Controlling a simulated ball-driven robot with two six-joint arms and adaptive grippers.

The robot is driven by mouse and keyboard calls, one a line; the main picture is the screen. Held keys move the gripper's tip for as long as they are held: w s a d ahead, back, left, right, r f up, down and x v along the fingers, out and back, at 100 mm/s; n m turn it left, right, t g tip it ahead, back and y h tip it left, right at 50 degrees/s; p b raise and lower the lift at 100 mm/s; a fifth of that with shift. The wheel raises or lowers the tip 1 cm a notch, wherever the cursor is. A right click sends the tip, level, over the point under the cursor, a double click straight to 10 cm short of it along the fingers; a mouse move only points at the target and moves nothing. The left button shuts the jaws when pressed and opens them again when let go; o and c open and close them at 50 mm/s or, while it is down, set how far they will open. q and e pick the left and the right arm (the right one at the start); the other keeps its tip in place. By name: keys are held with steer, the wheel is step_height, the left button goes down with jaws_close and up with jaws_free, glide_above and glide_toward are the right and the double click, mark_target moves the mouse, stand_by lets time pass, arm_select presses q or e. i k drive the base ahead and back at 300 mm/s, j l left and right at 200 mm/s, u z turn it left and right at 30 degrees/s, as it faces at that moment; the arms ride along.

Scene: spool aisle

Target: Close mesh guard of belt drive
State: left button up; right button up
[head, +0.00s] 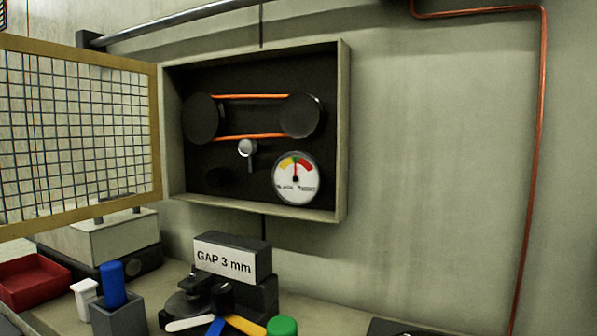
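The mesh guard (158,140) is a yellow-framed wire grid door. It stands swung wide open to the left of the belt drive housing (343,130), hinged at the housing's left edge; its left part is cut off by the picture edge. Inside the open housing, an orange belt (250,96) runs around two dark pulleys (203,119). A silver tensioner knob (246,148) sits below the belt. A round gauge (296,178) has its needle pointing up near the green band. Neither of my grippers shows in the head view.
Below on the bench stand a block labelled "GAP 3 mm" (224,261), a red tray (32,283), a grey holder (119,318) with a blue cylinder (112,284), and a green cap (282,326). A copper pipe (538,130) runs down the right wall. The space before the housing is clear.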

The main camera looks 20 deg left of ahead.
mark_target(9, 42)
steer(key=j+z, duration=0.1)
steer(key=j, duration=0.45)
steer(key=j+z, duration=0.1)
steer(key=j, duration=0.4)
steer(key=k+j+z, duration=0.15)
steer(key=j, duration=0.35)
steer(key=j+z, duration=0.1)
steer(key=j, duration=0.45)
steer(key=k+j+z, duration=0.1)
steer(key=j, duration=0.4)
steer(key=k+j+z, duration=0.1)
steer(key=j, duration=0.4)
steer(key=k, duration=0.1)
